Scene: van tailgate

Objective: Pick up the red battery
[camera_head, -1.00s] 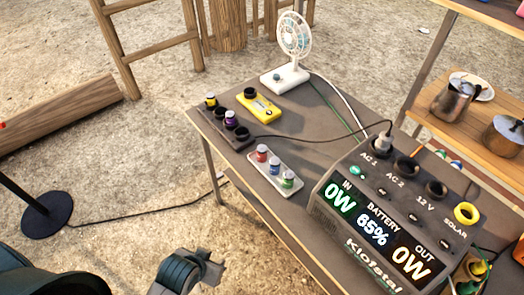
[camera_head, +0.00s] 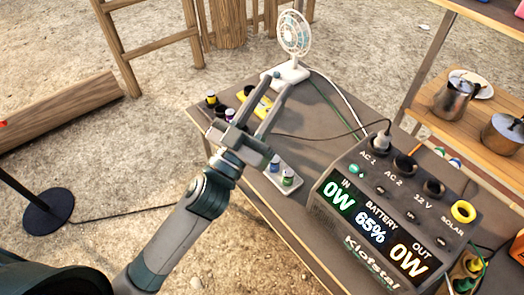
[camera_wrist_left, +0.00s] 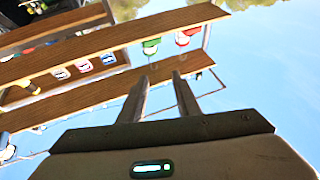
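The red battery is not visible in the head view; my left gripper and wrist cover that end of the small light tray (camera_head: 298,182). A blue battery (camera_head: 275,164) and a green battery (camera_head: 288,178) stand in the tray's near end. My left gripper (camera_head: 277,80) is open over the table, its two fingers apart and pointing toward the fan. The left wrist view also shows the open, empty fingers (camera_wrist_left: 160,77) against shelves and sky. My right gripper is not in view.
A white fan (camera_head: 294,38) stands at the table's far corner. A yellow device (camera_head: 262,105) and dark-holder cells (camera_head: 211,98) are partly behind my gripper. A large power station (camera_head: 372,215) fills the right side, with cables across the table. Shelves with metal pots (camera_head: 457,98) stand at right.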

